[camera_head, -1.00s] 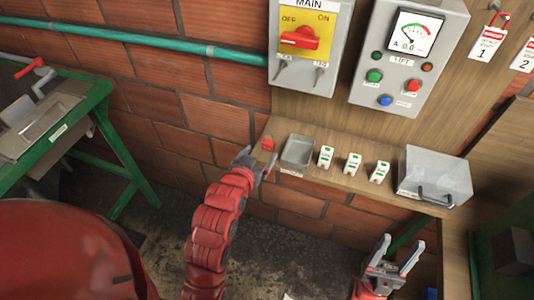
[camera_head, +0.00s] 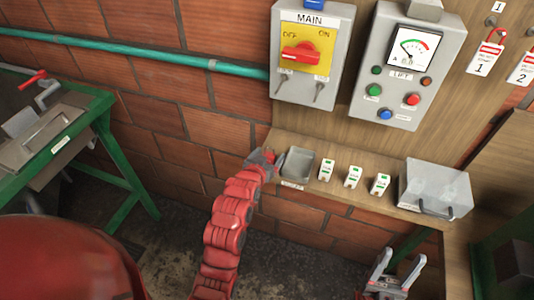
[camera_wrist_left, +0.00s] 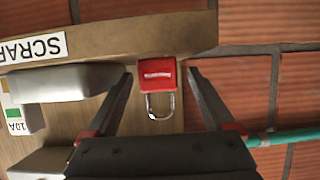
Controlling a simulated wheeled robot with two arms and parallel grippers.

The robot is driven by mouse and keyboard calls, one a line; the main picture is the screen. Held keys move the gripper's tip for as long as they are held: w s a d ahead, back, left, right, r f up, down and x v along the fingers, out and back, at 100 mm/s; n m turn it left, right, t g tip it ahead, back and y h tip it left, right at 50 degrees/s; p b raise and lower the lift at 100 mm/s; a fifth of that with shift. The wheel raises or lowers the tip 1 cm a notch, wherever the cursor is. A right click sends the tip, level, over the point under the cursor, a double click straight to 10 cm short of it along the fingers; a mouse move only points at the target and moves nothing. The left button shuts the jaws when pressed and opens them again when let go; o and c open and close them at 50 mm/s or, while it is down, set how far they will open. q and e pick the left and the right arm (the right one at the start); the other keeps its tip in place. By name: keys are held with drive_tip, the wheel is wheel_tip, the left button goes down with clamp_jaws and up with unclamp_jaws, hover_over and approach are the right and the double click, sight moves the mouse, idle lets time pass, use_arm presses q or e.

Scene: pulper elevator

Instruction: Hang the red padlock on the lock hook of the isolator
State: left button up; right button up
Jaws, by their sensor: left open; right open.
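The red padlock (camera_wrist_left: 157,74) lies on the wooden shelf in the left wrist view, its metal shackle pointing toward my wrist. My left gripper (camera_wrist_left: 158,78) is open, one finger on each side of the padlock with gaps visible. In the head view my left gripper (camera_head: 265,160) is at the shelf's left end and hides the padlock. The isolator (camera_head: 308,52), a grey box marked MAIN with a red handle on a yellow plate, hangs on the wall above. Small metal hooks show on its lower part. My right gripper (camera_head: 393,272) is open and empty at the lower right.
A grey scrap tray (camera_head: 297,166) stands just right of my left gripper. The LIFT panel (camera_head: 407,65) and numbered tags (camera_head: 485,59) hang above.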

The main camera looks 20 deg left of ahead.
use_arm(q)
clamp_jaws()
idle(0.4)
drive_tip(key=shift+r+b, duration=0.35)
drive_tip(key=shift+b, duration=0.15)
drive_tip(key=r+b, duration=0.2)
drive_tip(key=shift+s+r, duration=0.3)
drive_tip(key=shift+s, duration=0.05)
drive_tip(key=s, duration=0.5)
drive_tip(key=p, duration=1.1)
approach(268, 156)
drive_tip(key=s, duration=0.6)
wheel_tip(268, 156, down, 14)
drive_tip(key=w+d+b, duration=0.2)
drive_tip(key=b, duration=1.2)
drive_tip(key=shift+d, duration=0.25)
